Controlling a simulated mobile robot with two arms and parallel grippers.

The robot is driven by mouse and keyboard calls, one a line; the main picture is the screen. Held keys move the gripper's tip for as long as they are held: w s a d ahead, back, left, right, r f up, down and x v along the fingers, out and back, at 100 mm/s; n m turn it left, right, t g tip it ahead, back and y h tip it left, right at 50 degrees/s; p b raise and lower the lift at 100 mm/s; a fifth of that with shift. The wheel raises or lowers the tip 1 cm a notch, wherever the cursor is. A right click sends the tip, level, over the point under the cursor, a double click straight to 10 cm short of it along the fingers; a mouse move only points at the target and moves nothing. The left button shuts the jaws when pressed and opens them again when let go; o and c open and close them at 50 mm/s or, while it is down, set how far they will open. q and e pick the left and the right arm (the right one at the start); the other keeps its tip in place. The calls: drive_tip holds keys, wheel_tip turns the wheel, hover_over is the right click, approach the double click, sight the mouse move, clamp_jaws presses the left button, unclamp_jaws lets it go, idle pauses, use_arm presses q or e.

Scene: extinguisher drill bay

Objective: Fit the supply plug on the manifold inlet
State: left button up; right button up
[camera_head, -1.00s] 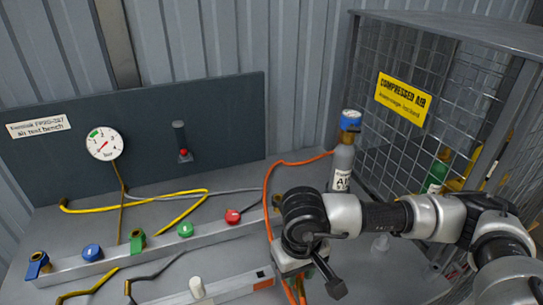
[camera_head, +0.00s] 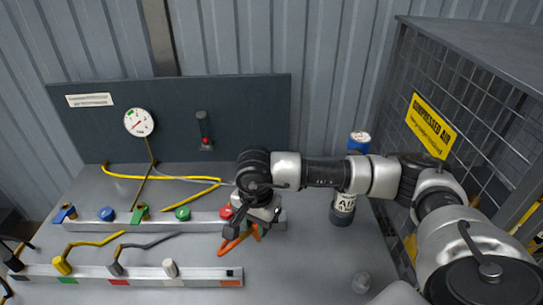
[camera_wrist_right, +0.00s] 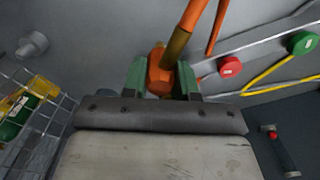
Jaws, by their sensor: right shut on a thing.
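My right gripper (camera_head: 250,228) hangs over the right end of the manifold, a long grey bar (camera_head: 157,227) on the bench. In the right wrist view its green fingers (camera_wrist_right: 162,80) are shut on an orange plug (camera_wrist_right: 158,72) with a brass neck and orange hose (camera_wrist_right: 195,14). In the head view orange parts (camera_head: 232,243) show just below the gripper. The manifold carries blue, green and red fittings; the red one (camera_head: 226,212) is right beside my gripper. The inlet cannot be made out; my gripper covers much of that end. My left gripper is out of view.
A front rack bar (camera_head: 205,274) holds yellow, grey and white plugs. A grey cylinder with a blue top (camera_head: 359,142) stands behind my right forearm, near a mesh cage (camera_head: 475,110). A gauge (camera_head: 139,122) is on the back panel. Yellow hoses (camera_head: 150,177) lie behind the manifold.

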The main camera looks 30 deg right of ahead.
use_arm(q)
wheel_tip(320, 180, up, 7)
drive_tip(key=p, duration=0.6)
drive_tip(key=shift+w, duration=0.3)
use_arm(e)
drive_tip(key=w+d+r+m, duration=0.1)
drive_tip(key=w+d+m, duration=0.3)
drive_tip(key=m, duration=0.6)
drive_tip(key=w+d+r+m, duration=0.1)
drive_tip(key=w+d+m, duration=0.3)
drive_tip(key=m, duration=0.7)
drive_tip(key=shift+d, duration=0.8)
use_arm(q)
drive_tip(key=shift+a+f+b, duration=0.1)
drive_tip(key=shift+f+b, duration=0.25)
drive_tip(key=shift+b, duration=0.05)
use_arm(e)
drive_tip(key=shift+f, duration=0.25)
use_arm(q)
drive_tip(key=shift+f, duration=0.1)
use_arm(e)
drive_tip(key=shift+f, duration=0.1)
use_arm(q)
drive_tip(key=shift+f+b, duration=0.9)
drive_tip(key=shift+b, duration=0.05)
use_arm(e)
drive_tip(key=shift+f, duration=1.1)
